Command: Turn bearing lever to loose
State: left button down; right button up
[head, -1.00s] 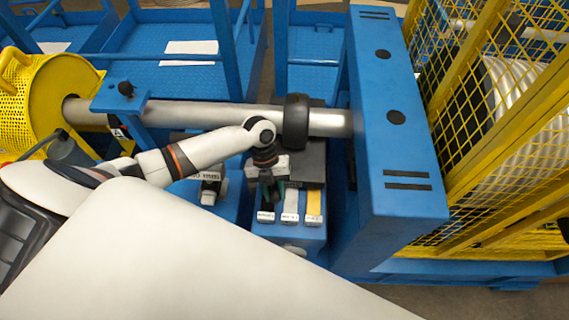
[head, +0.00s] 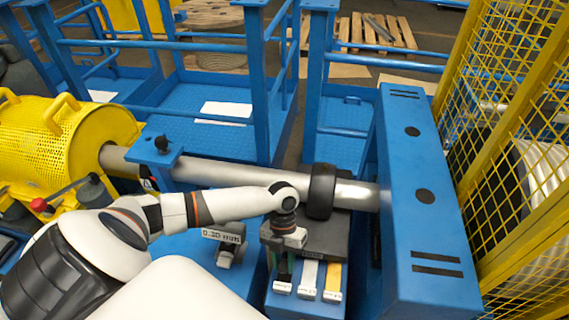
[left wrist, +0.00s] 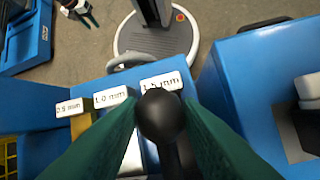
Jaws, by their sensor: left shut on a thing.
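My left gripper (head: 284,270) reaches down beside the dark bearing block under the shaft (head: 250,176). In the left wrist view its green fingers (left wrist: 162,128) are shut on a black ball knob (left wrist: 162,113), which looks like the end of the bearing lever. A dark stem runs from the knob toward the bottom of that view. In the head view the knob and lever are hidden by the gripper and arm. What looks like my right gripper (left wrist: 78,11) shows small at the top left of the left wrist view, apart from all this; its jaws are too small to judge.
A blue holder with labelled strips (head: 308,285) lies close to the left gripper; its labels include 0.5 mm and 1.0 mm. A black ring (head: 322,190) sits on the shaft. A blue upright housing (head: 425,200) and yellow mesh guard (head: 535,130) stand to the right.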

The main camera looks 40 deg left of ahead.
pick_arm(q)
jog(key=c, duration=1)
grip_release()
jog(key=shift+a, duration=0.1)
jog(key=shift+c, duration=0.2)
jog(key=b+v, duration=0.2)
jog(key=v, duration=1)
jog(key=shift+s, duration=0.1)
